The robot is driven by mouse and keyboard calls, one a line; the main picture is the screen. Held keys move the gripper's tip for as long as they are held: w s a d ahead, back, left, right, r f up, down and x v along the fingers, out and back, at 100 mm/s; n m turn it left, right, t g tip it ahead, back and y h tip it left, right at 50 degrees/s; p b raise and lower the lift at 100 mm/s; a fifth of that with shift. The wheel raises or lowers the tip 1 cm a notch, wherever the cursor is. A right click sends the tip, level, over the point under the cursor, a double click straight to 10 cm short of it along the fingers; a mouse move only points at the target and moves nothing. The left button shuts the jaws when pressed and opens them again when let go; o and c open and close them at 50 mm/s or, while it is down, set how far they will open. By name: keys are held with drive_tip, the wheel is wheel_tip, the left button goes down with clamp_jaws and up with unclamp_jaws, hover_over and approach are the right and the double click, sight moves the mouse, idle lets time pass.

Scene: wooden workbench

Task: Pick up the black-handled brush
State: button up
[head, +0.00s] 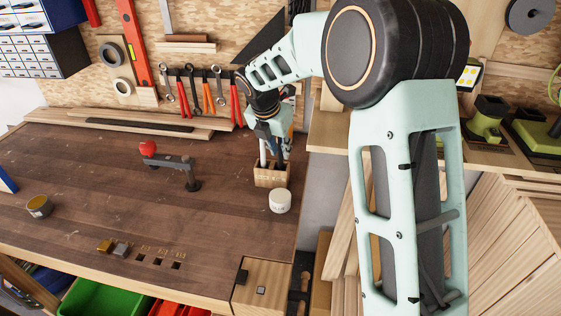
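A wooden holder block (271,180) stands near the right edge of the workbench with several upright tools in it. One is pale (263,155), and darker thin ones stand beside it. A dark upright piece (280,163) at the holder's right may be the black-handled brush, but it is too small to be sure. My gripper (274,138) points down directly over the holder, at the tops of these tools. Its fingers are small and merge with the tools, so I cannot tell whether they hold anything.
A white jar (280,201) stands just in front of the holder. Wood strips (150,124) lie along the back, below hanging pliers and wrenches. The front middle of the workbench (130,200) is mostly clear.

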drive_tip(key=shift+w+d+f, duration=0.15)
drive_tip(key=shift+w+f, duration=0.15)
drive_tip(key=shift+f, duration=0.35)
drive_tip(key=shift+c, duration=0.7)
clamp_jaws()
